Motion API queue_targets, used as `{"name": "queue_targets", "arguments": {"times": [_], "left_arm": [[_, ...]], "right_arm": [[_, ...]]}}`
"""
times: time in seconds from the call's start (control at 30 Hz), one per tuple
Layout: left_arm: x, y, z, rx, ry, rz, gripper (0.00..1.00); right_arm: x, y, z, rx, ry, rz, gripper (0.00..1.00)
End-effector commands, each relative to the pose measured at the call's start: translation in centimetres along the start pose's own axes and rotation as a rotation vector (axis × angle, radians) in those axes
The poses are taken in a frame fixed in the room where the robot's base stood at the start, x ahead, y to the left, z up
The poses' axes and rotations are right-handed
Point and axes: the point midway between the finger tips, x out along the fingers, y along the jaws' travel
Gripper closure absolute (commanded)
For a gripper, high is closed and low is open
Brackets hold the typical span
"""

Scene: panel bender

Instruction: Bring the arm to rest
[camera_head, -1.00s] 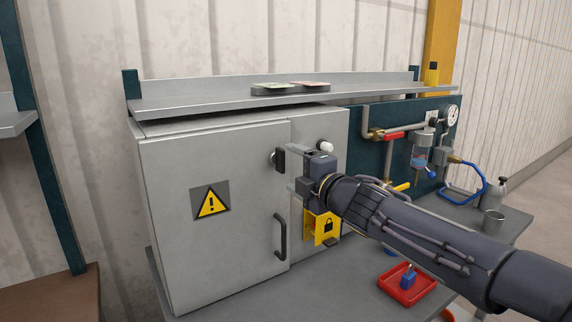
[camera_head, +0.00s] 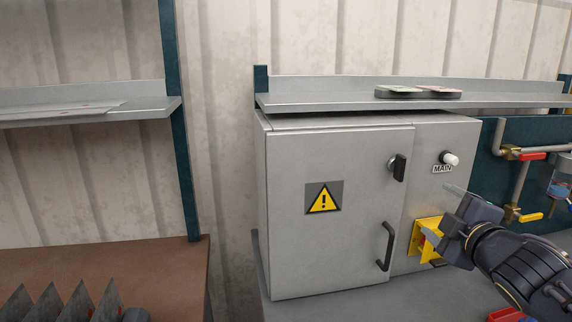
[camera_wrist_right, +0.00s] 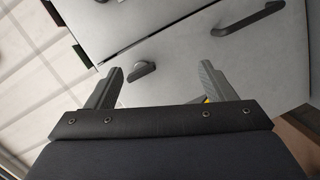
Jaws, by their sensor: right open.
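My right gripper (camera_head: 439,212) is open and empty in front of the grey cabinet (camera_head: 330,245), below and right of the black rotary handle (camera_head: 398,167) on its door. It overlaps the yellow lock plate (camera_head: 425,236) in the head view and hides part of it. In the right wrist view my open right gripper (camera_wrist_right: 160,68) spreads its two fingers before the cabinet front, with the rotary handle (camera_wrist_right: 143,69) showing between them. The fingers look apart from it. My left gripper is not in view.
A black door pull (camera_head: 386,246) stands out from the cabinet door. The white knob (camera_head: 450,158) sits above the gripper. A shelf (camera_head: 330,101) runs over the cabinet. Pipes with a red valve lever (camera_head: 532,156) are at the right. A brown bench (camera_head: 170,265) stands left.

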Motion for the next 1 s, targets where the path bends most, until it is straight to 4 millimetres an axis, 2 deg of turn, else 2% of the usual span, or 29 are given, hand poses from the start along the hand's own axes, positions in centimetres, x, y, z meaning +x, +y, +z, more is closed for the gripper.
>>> {"name": "queue_targets", "arguments": {"times": [0.03, 0.1, 0.17, 0.2, 0.3, 0.4, 0.5, 0.6, 0.7, 1.0], "left_arm": [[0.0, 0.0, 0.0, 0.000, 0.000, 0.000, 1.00], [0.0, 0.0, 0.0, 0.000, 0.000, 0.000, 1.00], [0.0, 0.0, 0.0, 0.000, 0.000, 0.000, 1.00], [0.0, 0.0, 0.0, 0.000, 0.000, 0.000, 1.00], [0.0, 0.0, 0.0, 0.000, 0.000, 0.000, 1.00], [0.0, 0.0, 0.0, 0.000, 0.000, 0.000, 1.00], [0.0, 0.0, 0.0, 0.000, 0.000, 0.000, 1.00], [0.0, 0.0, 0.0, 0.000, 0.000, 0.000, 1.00], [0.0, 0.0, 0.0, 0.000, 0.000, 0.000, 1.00], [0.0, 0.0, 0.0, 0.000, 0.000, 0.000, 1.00]], "right_arm": [[-2.1, -2.2, 1.4, 0.171, -0.079, -0.054, 0.24], [-5.0, -6.2, 3.0, 0.419, -0.192, -0.148, 0.24], [-7.4, -9.9, 3.6, 0.613, -0.282, -0.233, 0.24], [-9.1, -12.4, 3.8, 0.733, -0.339, -0.292, 0.24], [-13.2, -18.1, 3.2, 0.994, -0.468, -0.436, 0.24], [-16.8, -22.7, 1.9, 1.194, -0.576, -0.571, 0.24], [-19.6, -25.8, 0.5, 1.331, -0.656, -0.679, 0.24], [-21.4, -27.5, -0.5, 1.410, -0.704, -0.748, 0.24], [-22.1, -28.2, -0.9, 1.443, -0.725, -0.779, 0.24], [-22.1, -28.2, -1.0, 1.445, -0.726, -0.782, 0.24]]}}
